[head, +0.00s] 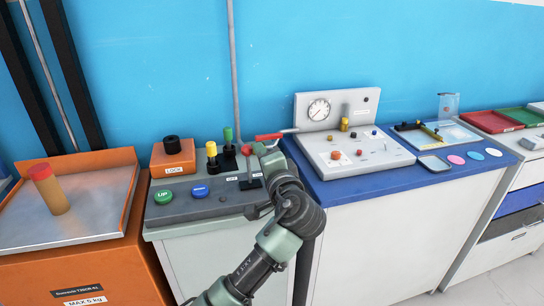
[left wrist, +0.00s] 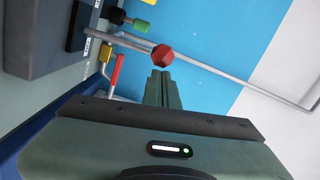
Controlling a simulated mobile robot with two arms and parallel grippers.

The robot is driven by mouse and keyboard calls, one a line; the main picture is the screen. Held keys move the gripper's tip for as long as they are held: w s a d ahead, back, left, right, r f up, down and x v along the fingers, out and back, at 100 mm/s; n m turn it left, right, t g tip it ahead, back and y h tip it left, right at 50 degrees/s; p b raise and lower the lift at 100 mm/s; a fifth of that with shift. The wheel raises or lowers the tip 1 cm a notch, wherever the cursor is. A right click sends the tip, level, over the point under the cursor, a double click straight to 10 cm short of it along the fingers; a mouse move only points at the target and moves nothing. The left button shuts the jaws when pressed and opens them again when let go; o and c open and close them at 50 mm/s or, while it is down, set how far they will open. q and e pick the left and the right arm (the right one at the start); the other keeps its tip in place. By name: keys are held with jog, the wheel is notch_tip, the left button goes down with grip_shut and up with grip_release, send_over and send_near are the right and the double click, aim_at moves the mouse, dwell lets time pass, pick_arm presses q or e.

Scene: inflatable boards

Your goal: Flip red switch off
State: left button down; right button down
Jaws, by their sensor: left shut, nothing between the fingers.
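A red knob (head: 247,150) tops a thin metal lever on the grey control panel (head: 180,212). In the left wrist view the red knob (left wrist: 162,56) is at the end of its silver rod, just beyond my fingertips. My left gripper (head: 262,150) is shut and empty, right beside the knob; I cannot tell whether they touch. Its shut fingers also show in the left wrist view (left wrist: 160,78). A small label (head: 232,179) lies near the lever's base. My arm hides the panel's right end. My right gripper is not in view.
A red-handled lever (head: 268,137) stands just behind my gripper. A green-topped lever (head: 228,135), a yellow knob (head: 211,149), a green UP button (head: 163,197) and a blue button (head: 200,191) are on or near the panel. A white instrument board (head: 350,165) stands to the right.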

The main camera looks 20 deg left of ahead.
aim_at(246, 151)
pick_arm(q)
jog(key=s+a+n, duration=0.1)
jog(key=a+n+b, duration=0.1)
jog(key=n, duration=0.1)
jog(key=shift+s+a, duration=0.3)
jog(key=shift+s, duration=0.1)
jog(key=shift+s+a+n, duration=0.45)
jog(key=shift+a+n, duration=0.2)
jog(key=shift+n, duration=0.25)
jog(key=shift+f, duration=0.1)
